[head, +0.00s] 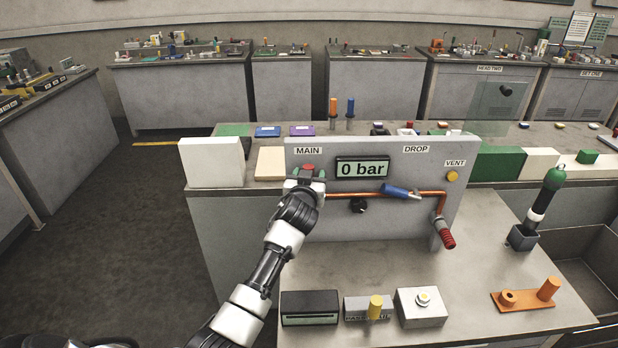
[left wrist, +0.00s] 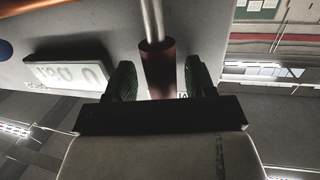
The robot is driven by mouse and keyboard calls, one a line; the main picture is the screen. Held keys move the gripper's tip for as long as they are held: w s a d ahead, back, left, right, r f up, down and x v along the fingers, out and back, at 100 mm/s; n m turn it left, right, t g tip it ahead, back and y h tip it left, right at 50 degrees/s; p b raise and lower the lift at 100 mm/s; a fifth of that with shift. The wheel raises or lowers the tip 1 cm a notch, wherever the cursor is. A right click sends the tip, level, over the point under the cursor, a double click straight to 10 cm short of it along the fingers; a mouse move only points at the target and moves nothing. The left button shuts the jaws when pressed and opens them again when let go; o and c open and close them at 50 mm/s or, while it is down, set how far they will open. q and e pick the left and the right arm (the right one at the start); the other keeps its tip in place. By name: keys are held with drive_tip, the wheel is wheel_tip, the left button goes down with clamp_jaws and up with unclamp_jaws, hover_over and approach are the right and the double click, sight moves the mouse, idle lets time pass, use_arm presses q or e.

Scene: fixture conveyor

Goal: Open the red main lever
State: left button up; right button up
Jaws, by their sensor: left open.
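The red main lever (head: 309,168) is on the upright grey panel (head: 300,230), below the MAIN label. In the head view my left gripper (head: 307,176) is at the lever and hides most of it. In the left wrist view the lever's dark red grip (left wrist: 158,68) on a metal rod lies between the two dark fingers of my left gripper (left wrist: 160,82). The fingers are apart, with visible gaps on both sides of the grip. The display (head: 362,168) on the panel reads 0 bar. My right gripper is not in view.
A copper pipe (head: 435,194) with a blue-handled valve (head: 397,191) and a red-grip lever (head: 446,236) lies to the right. A yellow VENT button (head: 452,176) is above. A black box (head: 310,308) and a white button box (head: 421,306) stand on the bench front.

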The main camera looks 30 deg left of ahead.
use_arm(q)
drive_tip(key=b+v, duration=0.2)
drive_tip(key=v, duration=0.9)
drive_tip(key=shift+w, duration=0.1)
